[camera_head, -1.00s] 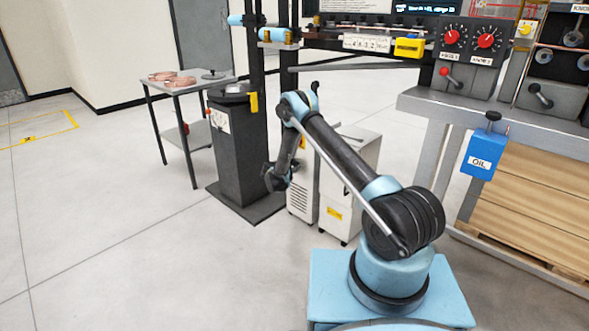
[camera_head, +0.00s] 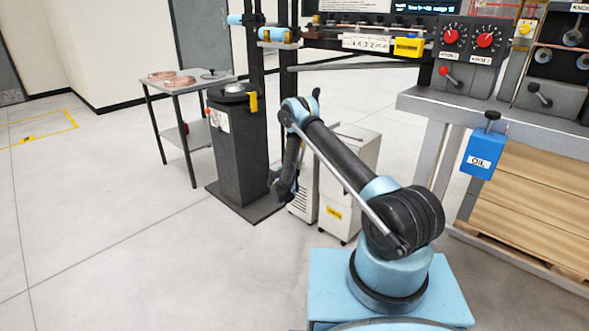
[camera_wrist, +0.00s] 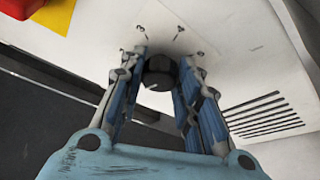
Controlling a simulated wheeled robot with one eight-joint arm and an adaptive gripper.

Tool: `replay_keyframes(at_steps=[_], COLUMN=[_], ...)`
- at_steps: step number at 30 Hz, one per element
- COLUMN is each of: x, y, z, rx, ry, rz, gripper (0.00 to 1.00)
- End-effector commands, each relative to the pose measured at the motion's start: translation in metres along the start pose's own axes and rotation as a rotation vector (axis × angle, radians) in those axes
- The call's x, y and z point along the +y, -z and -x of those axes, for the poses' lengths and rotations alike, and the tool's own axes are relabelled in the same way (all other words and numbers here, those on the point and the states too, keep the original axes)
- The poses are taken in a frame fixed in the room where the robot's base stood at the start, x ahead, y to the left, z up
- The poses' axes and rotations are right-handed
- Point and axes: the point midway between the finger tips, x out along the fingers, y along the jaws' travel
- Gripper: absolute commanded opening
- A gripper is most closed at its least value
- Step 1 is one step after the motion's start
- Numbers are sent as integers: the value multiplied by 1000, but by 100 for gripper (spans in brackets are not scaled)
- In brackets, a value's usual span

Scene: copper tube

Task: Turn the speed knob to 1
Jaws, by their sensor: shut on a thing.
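A dark round knob (camera_wrist: 160,72) sits on a white panel (camera_wrist: 225,45) in the wrist view. Small dark marks are printed above and beside it, too small to read. A small pale mark shows near the knob's lower edge. My gripper (camera_wrist: 160,75) has one blue-padded finger on each side of the knob and is shut on it. In the head view my gripper (camera_head: 282,192) is low, in front of the narrow white vented cabinet (camera_head: 304,200). The knob is hidden there.
A red part on a yellow patch (camera_wrist: 55,14) is at the wrist view's upper left. Vent slots (camera_wrist: 262,115) are to the right. A dark pedestal (camera_head: 238,160) stands just left of my gripper. Open floor (camera_head: 120,235) lies further left.

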Motion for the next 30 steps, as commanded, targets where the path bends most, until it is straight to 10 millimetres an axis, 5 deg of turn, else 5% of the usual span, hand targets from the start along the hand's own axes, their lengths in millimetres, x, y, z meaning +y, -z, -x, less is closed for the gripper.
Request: replay_keyframes(at_steps=[14, 15, 17, 30], x=[-4, -4, -3, -1], y=[-2, -2, -2, 0], z=[0, 0, 0, 8], rx=[-5, -5, -4, -1], ry=[1, 1, 0, -3], rz=[-14, -14, -14, -12], gripper=[7, 40, 51, 51])
